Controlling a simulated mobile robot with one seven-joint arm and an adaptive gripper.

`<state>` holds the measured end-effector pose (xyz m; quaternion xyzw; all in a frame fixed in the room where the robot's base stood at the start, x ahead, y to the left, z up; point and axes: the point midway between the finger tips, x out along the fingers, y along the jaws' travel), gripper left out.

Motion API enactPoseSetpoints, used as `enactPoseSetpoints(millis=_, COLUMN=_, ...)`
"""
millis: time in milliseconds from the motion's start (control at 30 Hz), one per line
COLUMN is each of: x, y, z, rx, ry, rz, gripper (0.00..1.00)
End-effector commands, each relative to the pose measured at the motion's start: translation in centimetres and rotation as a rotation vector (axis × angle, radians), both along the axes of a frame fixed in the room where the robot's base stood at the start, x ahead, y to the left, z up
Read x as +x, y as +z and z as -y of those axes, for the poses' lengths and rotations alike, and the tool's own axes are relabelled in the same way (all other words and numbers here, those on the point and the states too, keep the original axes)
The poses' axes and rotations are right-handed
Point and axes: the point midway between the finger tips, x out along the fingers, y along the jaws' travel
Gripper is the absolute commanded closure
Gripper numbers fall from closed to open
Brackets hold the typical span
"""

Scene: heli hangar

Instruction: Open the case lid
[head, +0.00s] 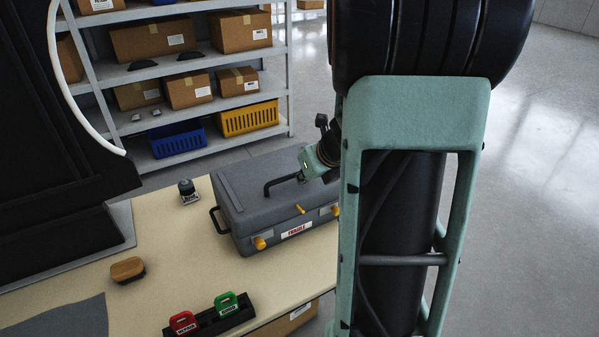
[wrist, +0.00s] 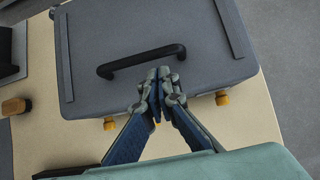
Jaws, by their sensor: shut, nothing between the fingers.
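The grey case (head: 270,195) sits on the tan table with its lid down. It has a dark handle on top (head: 280,184), a side handle at its left end and yellow latches (head: 260,243) on the front. In the wrist view the lid (wrist: 190,35) fills the upper part, with the black top handle (wrist: 142,60) across it and yellow latches (wrist: 222,99) along the near edge. My gripper (wrist: 160,78) is shut and empty, its fingertips over the lid just near the handle's right half. I cannot tell whether they touch it.
On the table (head: 165,235) are a small dark-topped item (head: 188,191), a wooden-backed brush (head: 127,270) and a black holder with red (head: 184,323) and green (head: 227,304) tags. Shelves with boxes (head: 240,30) stand behind. Open floor lies right.

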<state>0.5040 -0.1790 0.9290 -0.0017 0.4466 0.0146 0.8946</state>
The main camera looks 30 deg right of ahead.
Motion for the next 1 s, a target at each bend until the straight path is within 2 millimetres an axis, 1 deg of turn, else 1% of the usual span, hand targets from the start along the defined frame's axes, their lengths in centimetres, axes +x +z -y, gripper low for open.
enactPoseSetpoints(millis=33, x=0.5, y=-1.1, z=0.0, rx=0.0, ry=0.0, rz=-0.001, gripper=1.0)
enactPoseSetpoints(millis=100, x=1.0, y=-1.7, z=0.0, rx=-0.001, ry=0.001, rz=-0.001, gripper=1.0)
enactPoseSetpoints(millis=333, x=1.9, y=-2.6, z=0.0, rx=-0.001, ry=0.0, rz=0.001, gripper=1.0)
enactPoseSetpoints(millis=767, x=2.0, y=-2.2, z=0.0, rx=-0.002, ry=0.001, rz=0.001, gripper=1.0)
enactPoseSetpoints(millis=867, x=2.2, y=-1.7, z=-0.1, rx=-0.002, ry=0.001, rz=0.001, gripper=1.0)
enactPoseSetpoints(millis=1000, x=2.8, y=-0.2, z=-0.1, rx=-0.003, ry=0.002, rz=0.001, gripper=1.0)
